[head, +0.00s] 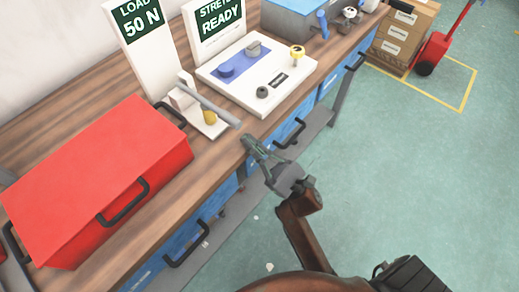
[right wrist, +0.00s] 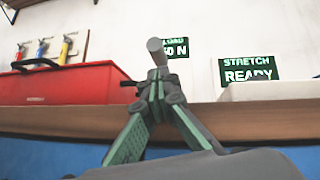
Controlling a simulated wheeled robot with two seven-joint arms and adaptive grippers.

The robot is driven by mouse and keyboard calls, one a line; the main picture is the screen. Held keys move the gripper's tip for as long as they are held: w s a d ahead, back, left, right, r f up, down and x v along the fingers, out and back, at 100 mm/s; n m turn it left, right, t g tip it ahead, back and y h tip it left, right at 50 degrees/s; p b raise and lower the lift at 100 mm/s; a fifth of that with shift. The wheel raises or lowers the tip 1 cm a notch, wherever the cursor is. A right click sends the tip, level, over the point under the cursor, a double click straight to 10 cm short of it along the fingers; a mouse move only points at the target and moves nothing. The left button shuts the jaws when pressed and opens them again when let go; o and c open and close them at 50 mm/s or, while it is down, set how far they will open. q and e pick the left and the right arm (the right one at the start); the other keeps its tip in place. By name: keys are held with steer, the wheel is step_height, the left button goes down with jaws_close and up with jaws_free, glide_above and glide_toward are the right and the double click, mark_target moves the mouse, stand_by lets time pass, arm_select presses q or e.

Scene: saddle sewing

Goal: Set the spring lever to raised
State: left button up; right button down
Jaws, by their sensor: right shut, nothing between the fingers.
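The spring lever (head: 212,105) is a grey rod on a small white base plate (head: 213,131), between the red toolbox and the white panel. It slants down from a pale block at the back toward the bench's front edge. A yellow piece sits beneath it. My right gripper (head: 252,143) is shut and empty, at the bench's front edge close to the lever's free end. In the right wrist view, the lever's rounded end (right wrist: 155,48) shows just above and beyond the shut fingertips (right wrist: 158,80); I cannot tell if they touch. My left gripper is out of view.
A red toolbox (head: 92,175) stands left of the lever. A white panel (head: 285,85) with knobs is to the right. Signs reading LOAD 50 N (head: 140,30) and STRETCH READY (head: 218,25) stand behind. Blue drawers with black handles (head: 187,254) line the bench front.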

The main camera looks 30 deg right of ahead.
steer(key=x, duration=0.3)
steer(key=shift+w+a+r, duration=0.1)
steer(key=shift+w+r, duration=0.1)
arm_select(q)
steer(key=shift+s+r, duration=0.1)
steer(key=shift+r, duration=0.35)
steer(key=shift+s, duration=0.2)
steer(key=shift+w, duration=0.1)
arm_select(e)
steer(key=shift+r, duration=0.1)
